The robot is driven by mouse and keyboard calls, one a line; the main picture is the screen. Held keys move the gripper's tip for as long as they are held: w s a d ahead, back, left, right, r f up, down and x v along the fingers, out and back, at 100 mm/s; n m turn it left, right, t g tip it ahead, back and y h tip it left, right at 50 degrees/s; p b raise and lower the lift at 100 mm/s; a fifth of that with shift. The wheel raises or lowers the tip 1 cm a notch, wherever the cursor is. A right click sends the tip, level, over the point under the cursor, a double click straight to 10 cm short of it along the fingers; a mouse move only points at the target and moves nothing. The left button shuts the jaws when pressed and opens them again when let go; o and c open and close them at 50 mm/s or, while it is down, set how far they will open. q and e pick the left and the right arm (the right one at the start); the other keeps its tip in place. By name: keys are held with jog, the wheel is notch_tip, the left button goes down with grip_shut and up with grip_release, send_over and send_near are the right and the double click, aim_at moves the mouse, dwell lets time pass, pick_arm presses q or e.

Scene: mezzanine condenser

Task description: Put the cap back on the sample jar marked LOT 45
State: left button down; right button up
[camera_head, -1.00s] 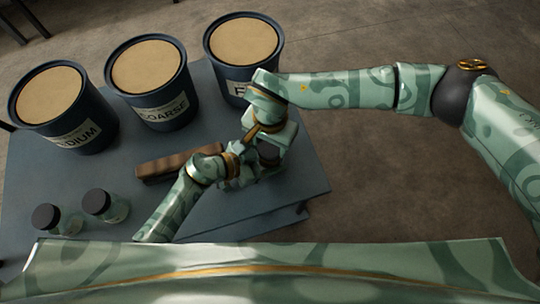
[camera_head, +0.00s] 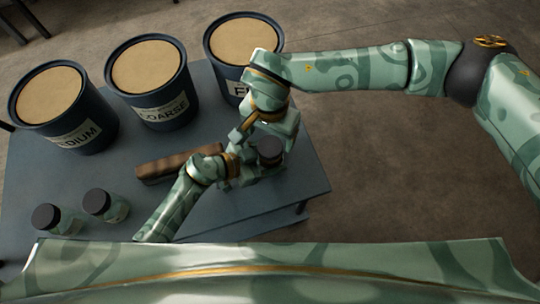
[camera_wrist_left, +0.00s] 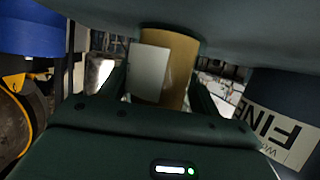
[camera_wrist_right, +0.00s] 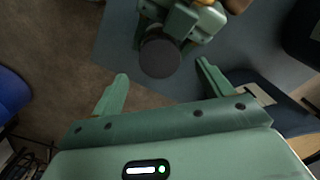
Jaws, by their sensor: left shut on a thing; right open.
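My left gripper (camera_head: 240,172) is shut on a sample jar (camera_wrist_left: 180,68), which shows tan with a blank-looking white label in the left wrist view. No lot marking is readable. A dark round cap (camera_head: 270,151) sits at the top of this jar, by the left jaws; it also shows in the right wrist view (camera_wrist_right: 160,57). I cannot tell whether it is fully seated. My right gripper (camera_head: 272,122) is open just above the cap; in the right wrist view its fingers (camera_wrist_right: 162,72) are apart and clear of it. The jar body is mostly hidden in the head view.
Tubs marked MEDIUM (camera_head: 78,134), COARSE (camera_head: 165,112) and FINE (camera_head: 232,88) stand along the back of the grey table (camera_head: 130,240). Two dark-capped jars (camera_head: 58,220) (camera_head: 110,212) stand at front left. A brown block-like thing (camera_head: 165,168) lies left of my grippers.

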notch_tip(320, 180, up, 8)
jog(key=shift+f, duration=0.15)
pick_arm(q)
jog(key=shift+c, duration=1.3)
grip_release()
jog(key=p+v, duration=0.6)
jog(key=v, duration=1)
jog(key=shift+a, duration=0.2)
pick_arm(e)
notch_tip(320, 180, up, 8)
jog(key=shift+s+t, duration=0.2)
jog(key=shift+t, duration=0.1)
